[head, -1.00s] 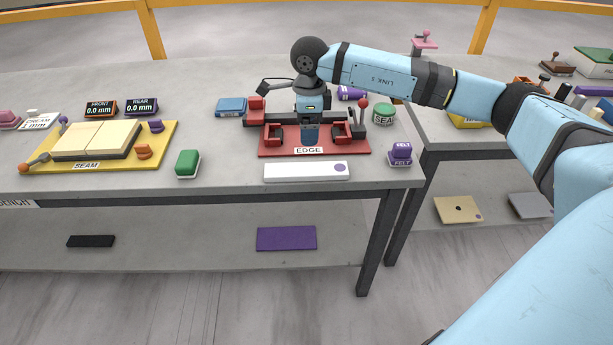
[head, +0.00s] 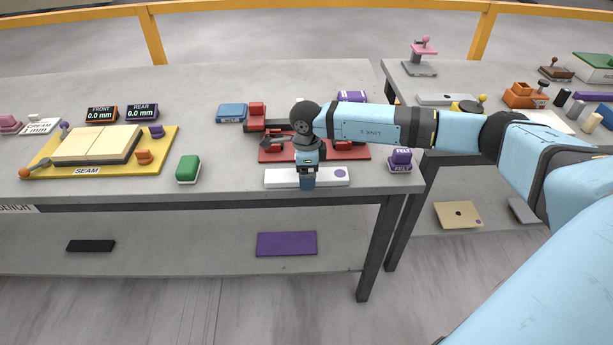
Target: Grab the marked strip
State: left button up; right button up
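The marked strip (head: 281,179) is a long white bar with a purple dot near its right end. It lies along the front edge of the bench, in front of the red EDGE fixture (head: 356,153). My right gripper (head: 307,184) points down at the middle of the strip and covers part of it. Its fingers look level with the strip, but I cannot tell whether they touch it or how far apart they are. My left gripper is not in view.
The yellow SEAM board (head: 50,168) with cream plates is at the left. A green block (head: 188,169) stands left of the strip, and a purple FELT block (head: 400,159) right of it. A blue block (head: 231,113) is behind. A second bench (head: 440,130) stands at the right.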

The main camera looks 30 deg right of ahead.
jog(key=shift+f, duration=0.45)
jog(key=c, duration=1.3)
jog(key=shift+r, duration=0.1)
